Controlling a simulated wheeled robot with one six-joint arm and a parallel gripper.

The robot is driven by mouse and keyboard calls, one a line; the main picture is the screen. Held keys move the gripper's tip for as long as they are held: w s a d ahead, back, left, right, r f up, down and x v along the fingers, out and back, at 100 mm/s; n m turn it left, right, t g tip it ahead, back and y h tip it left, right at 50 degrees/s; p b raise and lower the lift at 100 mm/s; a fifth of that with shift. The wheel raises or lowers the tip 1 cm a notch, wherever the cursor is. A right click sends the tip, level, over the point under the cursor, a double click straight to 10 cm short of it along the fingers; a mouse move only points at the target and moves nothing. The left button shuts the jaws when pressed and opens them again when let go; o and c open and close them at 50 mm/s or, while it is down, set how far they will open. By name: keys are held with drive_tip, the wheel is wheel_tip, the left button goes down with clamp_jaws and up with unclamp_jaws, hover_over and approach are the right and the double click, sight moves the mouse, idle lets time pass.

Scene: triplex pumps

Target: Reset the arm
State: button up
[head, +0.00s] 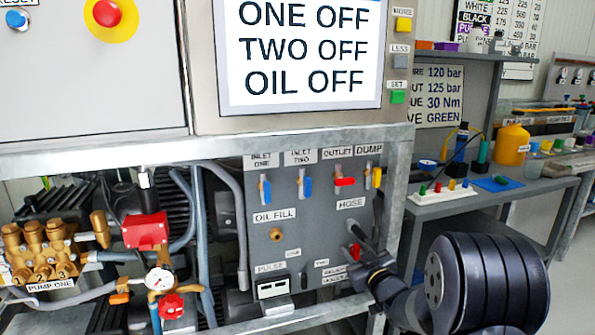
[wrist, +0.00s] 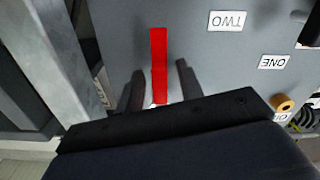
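My gripper (head: 362,262) is at the lower right of the grey valve panel (head: 315,228), with my arm reaching in from the right. A red handle (head: 355,252) shows at its tip in the head view. In the wrist view the red handle (wrist: 158,60) is a long bar between the two fingers of my gripper (wrist: 160,72). The fingers stand apart, with a gap on each side of the bar, and do not appear to press on it. The handle's lower end is partly hidden by my gripper body.
Blue, red and yellow levers sit above on the panel, including the red outlet lever (head: 344,182). A screen (head: 303,50) reads ONE OFF, TWO OFF, OIL OFF. A metal frame post (head: 398,190) is close on the right. Pump one (head: 45,250) is at left.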

drive_tip(key=n+b, duration=0.1)
drive_tip(key=n, duration=0.2)
drive_tip(key=shift+f+n+b, duration=0.1)
drive_tip(key=shift+n+b, duration=0.2)
drive_tip(key=shift+n, duration=0.1)
drive_tip(key=shift+n+b, duration=0.55)
drive_tip(key=shift+n, duration=0.95)
